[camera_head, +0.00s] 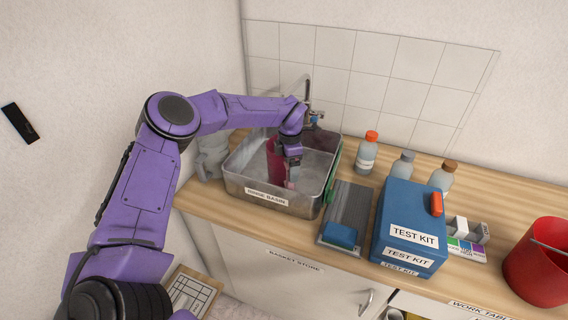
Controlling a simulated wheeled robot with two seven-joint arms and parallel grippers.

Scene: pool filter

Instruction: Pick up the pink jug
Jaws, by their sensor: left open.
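A dark pink jug (274,160) stands inside the metal rinse basin (268,199), left of its middle. My left arm reaches in from the left over the basin. My left gripper (291,178) points down into the basin at the jug's right side and is open. It covers part of the jug, and I cannot tell whether a finger touches it. My right gripper is out of view.
A tap (309,100) stands behind the basin. To its right are a grey tray (350,205), a blue test kit box (408,215), several bottles such as an orange-capped one (366,155), and a red bucket (540,265). A grey container (211,155) stands left of the basin.

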